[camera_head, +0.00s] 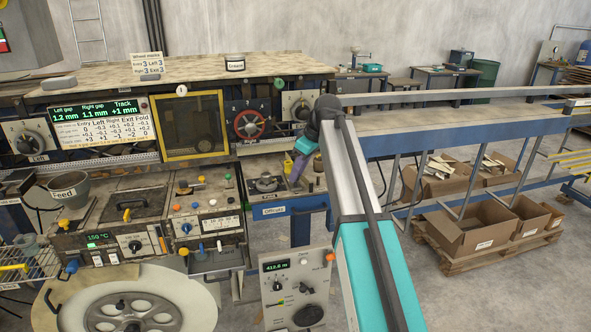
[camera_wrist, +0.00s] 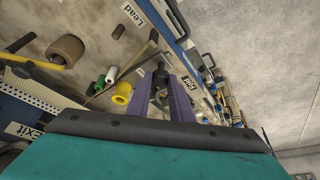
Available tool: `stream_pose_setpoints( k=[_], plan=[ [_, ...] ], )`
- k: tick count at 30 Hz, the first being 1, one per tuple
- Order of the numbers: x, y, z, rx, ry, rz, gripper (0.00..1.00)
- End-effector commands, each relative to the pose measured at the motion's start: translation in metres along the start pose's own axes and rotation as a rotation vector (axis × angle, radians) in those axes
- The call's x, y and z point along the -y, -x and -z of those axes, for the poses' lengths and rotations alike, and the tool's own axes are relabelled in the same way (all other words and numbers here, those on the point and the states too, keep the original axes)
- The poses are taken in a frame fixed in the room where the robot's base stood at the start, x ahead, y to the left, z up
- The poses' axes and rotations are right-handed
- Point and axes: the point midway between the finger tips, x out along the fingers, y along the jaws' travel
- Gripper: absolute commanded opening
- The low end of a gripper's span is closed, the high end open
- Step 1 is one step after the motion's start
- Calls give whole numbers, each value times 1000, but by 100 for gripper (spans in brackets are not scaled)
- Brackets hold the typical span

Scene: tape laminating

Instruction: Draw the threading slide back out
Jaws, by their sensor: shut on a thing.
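My gripper (camera_head: 296,172) has purple fingers and reaches down at the right end of the machine, near the blue rail. In the wrist view the fingers (camera_wrist: 166,92) are shut on a dark knob (camera_wrist: 161,75), which appears to be the handle of the threading slide. The rest of the slide cannot be made out, and my arm and fingers cover part of that area in the head view. A yellow ring-shaped part (camera_wrist: 122,93) and a green cylinder (camera_wrist: 99,84) sit left of the fingers in the wrist view.
A red handwheel (camera_head: 249,124) and a yellow-framed window (camera_head: 190,123) are on the machine front, left of my gripper. A grey control box (camera_head: 297,290) stands below. A brown roller (camera_wrist: 66,48) lies left in the wrist view. Cardboard boxes (camera_head: 471,229) stand on a pallet at right.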

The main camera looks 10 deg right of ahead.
Motion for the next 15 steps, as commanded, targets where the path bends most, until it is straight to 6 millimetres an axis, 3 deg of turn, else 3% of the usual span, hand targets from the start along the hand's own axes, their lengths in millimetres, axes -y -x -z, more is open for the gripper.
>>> stream_pose_setpoints(
  k=[15],
  plan=[
    [37, 14, -34, -2, 0, -1, 0]
  ],
)
